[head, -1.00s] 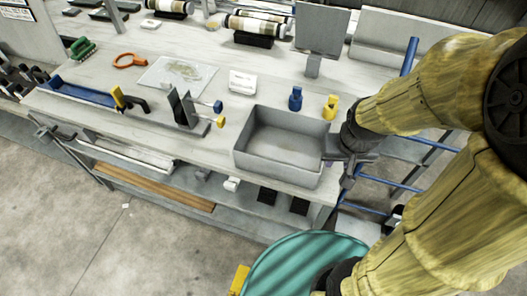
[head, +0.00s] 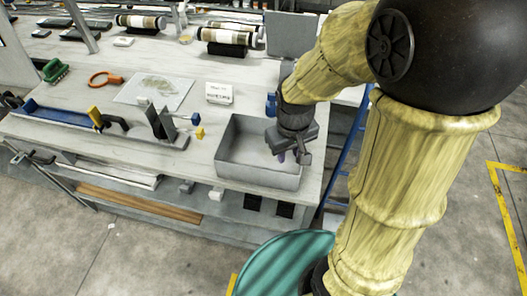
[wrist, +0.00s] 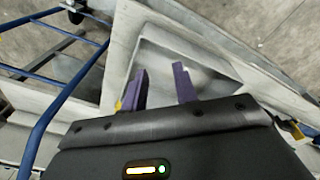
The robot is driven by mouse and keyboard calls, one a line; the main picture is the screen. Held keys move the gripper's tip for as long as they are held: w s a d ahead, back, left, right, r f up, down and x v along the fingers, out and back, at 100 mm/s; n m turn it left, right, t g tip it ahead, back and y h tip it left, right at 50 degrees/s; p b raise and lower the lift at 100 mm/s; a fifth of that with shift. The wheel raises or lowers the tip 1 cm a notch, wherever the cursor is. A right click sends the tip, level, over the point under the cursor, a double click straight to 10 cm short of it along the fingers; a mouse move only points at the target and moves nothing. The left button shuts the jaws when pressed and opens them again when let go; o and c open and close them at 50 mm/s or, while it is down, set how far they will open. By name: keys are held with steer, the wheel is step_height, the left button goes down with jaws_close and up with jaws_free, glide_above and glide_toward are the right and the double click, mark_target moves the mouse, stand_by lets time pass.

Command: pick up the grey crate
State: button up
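The grey crate (head: 236,172) is an open rectangular box near the front right corner of the workbench. My gripper (head: 290,157) is over the crate's right side, pointing down. In the wrist view my gripper (wrist: 160,88) shows two purple fingers set apart with nothing between them. The crate (wrist: 205,50) lies beyond and below the fingertips there. I cannot tell whether a finger touches the crate's wall. The crate rests on the bench top.
The workbench (head: 75,90) carries a blue tray (head: 50,117), a dark clamp-like fixture (head: 160,125), orange tape ring (head: 105,79) and white box (head: 219,93). A blue rail (wrist: 60,100) stands right of the bench. A teal round drum (head: 285,262) stands in front.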

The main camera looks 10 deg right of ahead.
steer(key=w+a+r+n+g+h+p, duration=0.1)
steer(key=w+a+n+h, duration=0.1)
steer(key=a+n, duration=0.3)
steer(key=w+a+r+n+g+h+p, duration=0.1)
steer(key=w+a+n+h+p, duration=0.1)
steer(key=a+n, duration=0.3)
steer(key=w+a, duration=0.1)
steer(key=a, duration=0.3)
steer(key=shift+w+r+n+g+p, duration=0.15)
steer(key=shift+r+n+g+p, duration=0.15)
steer(key=p+x, duration=0.2)
steer(key=x, duration=1)
steer(key=shift+d, duration=0.15)
steer(key=shift+f, duration=0.2)
steer(key=p+x, duration=0.2)
steer(key=x, duration=0.3)
